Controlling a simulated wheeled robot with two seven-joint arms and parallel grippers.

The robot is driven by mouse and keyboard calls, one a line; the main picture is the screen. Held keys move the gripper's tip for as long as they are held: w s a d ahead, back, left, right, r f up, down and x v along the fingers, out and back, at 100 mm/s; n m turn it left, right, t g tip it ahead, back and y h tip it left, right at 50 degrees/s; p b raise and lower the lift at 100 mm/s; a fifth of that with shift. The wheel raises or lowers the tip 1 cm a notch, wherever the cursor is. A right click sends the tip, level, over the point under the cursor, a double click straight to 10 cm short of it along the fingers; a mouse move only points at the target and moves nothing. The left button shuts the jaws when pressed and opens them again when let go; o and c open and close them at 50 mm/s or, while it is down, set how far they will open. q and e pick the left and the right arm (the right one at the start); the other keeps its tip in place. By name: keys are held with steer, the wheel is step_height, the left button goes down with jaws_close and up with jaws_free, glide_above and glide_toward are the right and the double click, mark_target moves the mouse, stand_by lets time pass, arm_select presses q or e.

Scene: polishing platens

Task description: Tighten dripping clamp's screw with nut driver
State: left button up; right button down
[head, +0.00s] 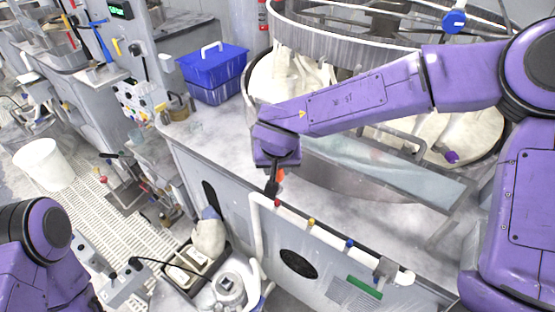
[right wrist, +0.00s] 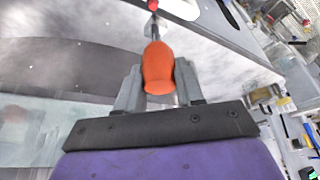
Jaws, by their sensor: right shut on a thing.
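My right gripper (head: 273,182) is shut on the nut driver's orange handle (right wrist: 158,68), and a bit of orange also shows beside the fingers in the head view (head: 281,174). The driver's thin shaft points away from the fingers towards a red fitting (right wrist: 153,5). The head view shows this red fitting (head: 277,203) on the white pipe (head: 256,235), just below the gripper. I cannot tell whether the driver's tip touches it. A yellow fitting (head: 311,223) and a blue one (head: 349,243) sit further right along the pipe. No drip or clamp screw can be made out. My left gripper is out of view.
A large round polishing machine (head: 330,40) stands behind my right arm, with a glassy trough (head: 400,172) in front. A blue bin (head: 212,72) stands on the bench.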

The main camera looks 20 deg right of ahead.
mark_target(277, 176)
steer(key=shift+s+f+b, duration=0.15)
steer(key=shift+f+b, duration=0.15)
steer(key=shift+f, duration=1.2)
steer(key=shift+r, duration=0.1)
steer(key=shift+p, duration=0.65)
steer(key=shift+p, duration=0.35)
